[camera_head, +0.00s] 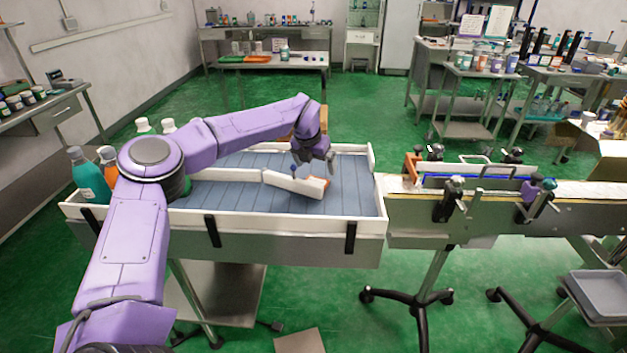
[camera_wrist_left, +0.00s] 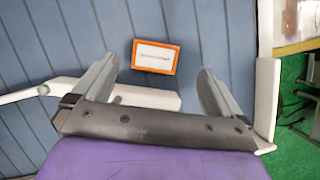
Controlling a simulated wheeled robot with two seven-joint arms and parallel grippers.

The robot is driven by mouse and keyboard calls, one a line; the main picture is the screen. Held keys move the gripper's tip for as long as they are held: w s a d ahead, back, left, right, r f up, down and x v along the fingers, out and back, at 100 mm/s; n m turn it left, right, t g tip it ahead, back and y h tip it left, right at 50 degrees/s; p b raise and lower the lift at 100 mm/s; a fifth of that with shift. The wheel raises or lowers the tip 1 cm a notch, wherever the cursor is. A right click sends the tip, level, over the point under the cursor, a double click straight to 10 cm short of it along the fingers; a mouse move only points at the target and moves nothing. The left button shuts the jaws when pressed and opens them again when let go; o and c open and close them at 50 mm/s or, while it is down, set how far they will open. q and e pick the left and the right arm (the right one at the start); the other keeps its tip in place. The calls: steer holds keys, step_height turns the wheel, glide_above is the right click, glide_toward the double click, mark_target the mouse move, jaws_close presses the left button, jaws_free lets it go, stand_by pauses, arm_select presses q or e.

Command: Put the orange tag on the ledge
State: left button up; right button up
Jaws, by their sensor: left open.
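The orange tag (camera_wrist_left: 155,57) is a white card with an orange frame and small print. It lies on the blue-grey slatted bed (camera_head: 235,160) of the conveyor table. In the head view only a bit of its orange (camera_head: 319,181) shows behind a white guide rail. My left gripper (camera_head: 313,165) is above the bed, over the rail. In the left wrist view its two fingers (camera_wrist_left: 157,68) are apart, with the tag ahead between their tips and nothing held. I cannot tell which surface is the ledge. My right gripper is not in view.
The white angled guide rail (camera_head: 293,184) crosses the bed close to my fingers. White side walls (camera_head: 290,225) edge the bed. Bottles (camera_head: 89,178) stand at its left end. A narrow conveyor (camera_head: 420,205) with clamps and rails adjoins on the right.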

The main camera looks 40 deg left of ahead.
mark_target(318, 178)
arm_select(q)
steer(key=x, duration=0.2)
steer(key=p+x, duration=0.1)
steer(key=x, duration=0.1)
steer(key=p+x, duration=0.1)
steer(key=x, duration=0.1)
steer(key=shift+a, duration=0.3)
steer(key=shift+w+f, duration=0.15)
steer(key=shift+f, duration=0.1)
steer(key=c, duration=1.1)
steer(key=shift+o, duration=0.2)
steer(key=shift+r, duration=0.6)
step_height(318, 178, up, 17)
steer(key=b, duration=0.1)
